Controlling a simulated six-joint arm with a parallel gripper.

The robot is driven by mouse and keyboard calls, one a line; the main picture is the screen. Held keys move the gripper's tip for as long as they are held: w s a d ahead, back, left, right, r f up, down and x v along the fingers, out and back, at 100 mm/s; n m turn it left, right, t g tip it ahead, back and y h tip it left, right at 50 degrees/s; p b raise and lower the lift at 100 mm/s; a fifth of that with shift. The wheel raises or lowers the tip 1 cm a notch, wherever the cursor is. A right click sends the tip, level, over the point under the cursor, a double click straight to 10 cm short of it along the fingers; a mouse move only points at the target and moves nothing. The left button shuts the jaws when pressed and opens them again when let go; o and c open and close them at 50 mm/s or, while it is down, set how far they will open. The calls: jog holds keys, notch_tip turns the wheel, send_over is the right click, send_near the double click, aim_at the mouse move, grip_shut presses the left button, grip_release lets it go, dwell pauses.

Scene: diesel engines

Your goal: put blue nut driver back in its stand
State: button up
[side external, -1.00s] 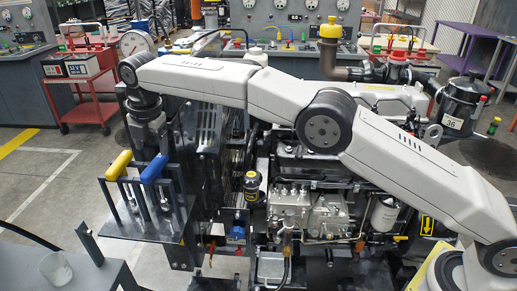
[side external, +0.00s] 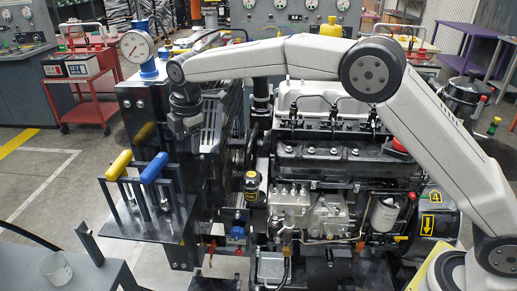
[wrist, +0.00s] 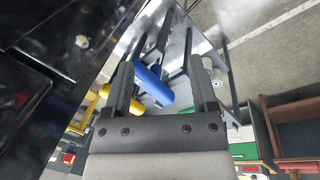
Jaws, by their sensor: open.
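The blue nut driver (side external: 155,168) has a thick blue handle and stands tilted at the dark metal stand (side external: 122,222) on the left. Its thin shaft runs down among the stand's uprights. I cannot tell how it is seated. A yellow-handled driver (side external: 119,165) stands to its left at the same stand. My gripper (side external: 188,132) is above and to the right of the blue handle, apart from it. In the wrist view, my gripper (wrist: 160,66) is open and empty. The blue handle (wrist: 153,84) shows between the two fingers, beyond them.
The diesel engine (side external: 330,160) fills the middle and right. A dark radiator-like block (side external: 210,130) stands close right of my gripper. A dial gauge (side external: 136,46) rises behind. A grey table with a cup (side external: 56,268) is at front left. Floor is free at left.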

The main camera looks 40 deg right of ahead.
jog(key=s+d+f+m, duration=0.4)
jog(key=s+d+m, duration=0.6)
jog(key=s+d, duration=0.25)
jog(key=s+d+f+m, duration=0.3)
jog(key=s+m, duration=0.1)
jog(key=s, duration=0.5)
jog(key=s+d+f+m, duration=0.2)
jog(key=s+d+m, duration=0.2)
jog(key=s, duration=0.5)
jog(key=shift+f+m+t, duration=0.3)
jog(key=shift+f+m, duration=0.1)
jog(key=shift+m, duration=0.2)
